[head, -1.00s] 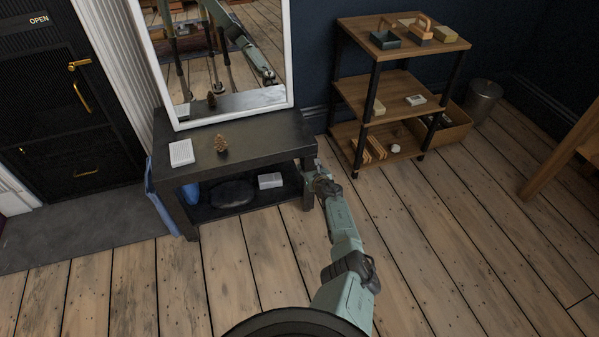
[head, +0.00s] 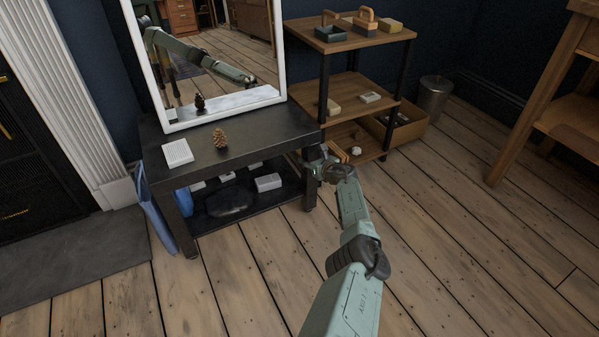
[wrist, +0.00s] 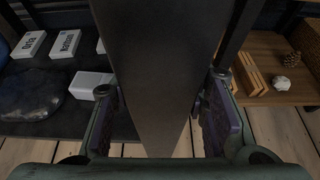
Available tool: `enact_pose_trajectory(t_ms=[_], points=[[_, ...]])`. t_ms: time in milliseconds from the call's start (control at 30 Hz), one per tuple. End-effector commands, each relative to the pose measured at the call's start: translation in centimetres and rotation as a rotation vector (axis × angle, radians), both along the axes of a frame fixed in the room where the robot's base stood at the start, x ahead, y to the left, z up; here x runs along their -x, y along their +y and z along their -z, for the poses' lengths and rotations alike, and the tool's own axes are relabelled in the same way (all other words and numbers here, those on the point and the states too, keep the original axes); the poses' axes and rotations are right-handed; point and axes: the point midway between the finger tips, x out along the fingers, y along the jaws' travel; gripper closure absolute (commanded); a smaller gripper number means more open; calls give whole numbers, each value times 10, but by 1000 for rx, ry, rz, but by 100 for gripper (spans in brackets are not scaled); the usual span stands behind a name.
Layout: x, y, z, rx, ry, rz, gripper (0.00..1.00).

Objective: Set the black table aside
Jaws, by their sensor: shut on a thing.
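The black table (head: 262,140) stands on the wooden floor in the head view, with a dark lower shelf (head: 262,207). My gripper (head: 322,163) is at its right corner, just under the top. In the wrist view my gripper (wrist: 162,85) is shut on a wide dark upright, the table's leg (wrist: 160,45), with one finger on each side. On the tabletop are a white-framed mirror (head: 209,118), a white slab-like item (head: 177,153) and a pine cone (head: 220,138). The lower shelf holds a dark rounded item (head: 229,200) and small white boxes (head: 268,182).
A wooden shelf unit (head: 350,87) stands close behind the table's right end. A metal bin (head: 434,98) and a wooden table (head: 565,125) are farther right. A blue cloth-like item (head: 158,210) hangs at the table's left side. Open floor (head: 450,240) lies in front and right.

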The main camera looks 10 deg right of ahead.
Motion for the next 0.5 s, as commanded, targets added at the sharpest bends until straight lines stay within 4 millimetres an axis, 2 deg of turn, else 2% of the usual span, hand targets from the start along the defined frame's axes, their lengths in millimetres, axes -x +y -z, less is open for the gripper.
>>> enact_pose_trajectory(t_ms=[200,500], points=[[-7,-17,-1,0,-5,5,100],[-8,-22,-4,-2,-5,1,100]])
